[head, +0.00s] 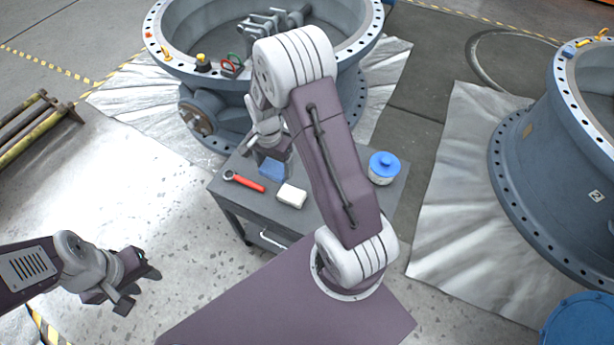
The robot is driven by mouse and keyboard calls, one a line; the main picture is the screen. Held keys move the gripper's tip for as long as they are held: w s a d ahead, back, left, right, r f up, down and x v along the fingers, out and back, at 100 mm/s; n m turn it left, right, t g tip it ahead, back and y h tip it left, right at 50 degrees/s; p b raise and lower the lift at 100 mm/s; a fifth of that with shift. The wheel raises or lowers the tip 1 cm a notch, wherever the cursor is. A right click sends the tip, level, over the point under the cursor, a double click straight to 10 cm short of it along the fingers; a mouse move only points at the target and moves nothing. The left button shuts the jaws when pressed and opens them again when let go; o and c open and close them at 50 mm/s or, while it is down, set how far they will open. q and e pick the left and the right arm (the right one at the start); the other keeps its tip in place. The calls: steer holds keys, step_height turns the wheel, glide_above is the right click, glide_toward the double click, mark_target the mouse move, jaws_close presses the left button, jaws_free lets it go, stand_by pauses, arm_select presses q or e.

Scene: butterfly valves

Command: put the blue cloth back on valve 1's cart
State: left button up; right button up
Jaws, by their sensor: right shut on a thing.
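The blue cloth (271,169) is a small folded blue piece at the grey cart's (225,192) top, left of its middle. My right gripper (270,155) is directly over it, shut on the cloth, with its fingertips partly hidden. I cannot tell whether the cloth's underside touches the cart top. The cart stands in front of the large left valve (215,92), whose number I cannot see. My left gripper (138,287) is open and empty, low at the left, away from the cart.
On the cart are a red wrench (245,182), a white block (291,195) and a white jar with a blue lid (384,168). A valve marked 2 (545,165) stands at the right on a sheet. Yellow bars (30,135) lie at the far left. Floor between is clear.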

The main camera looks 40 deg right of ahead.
steer(key=d+f, duration=0.2)
steer(key=d, duration=0.1)
steer(key=d+f, duration=0.2)
steer(key=d, duration=0.2)
steer(key=d+f, duration=0.3)
steer(key=d, duration=0.1)
steer(key=shift+s+d, duration=0.1)
steer(key=shift+d, duration=0.1)
step_height(320, 180, down, 4)
steer(key=shift+b, duration=0.45)
steer(key=o, duration=1.3)
steer(key=shift+f, duration=0.1)
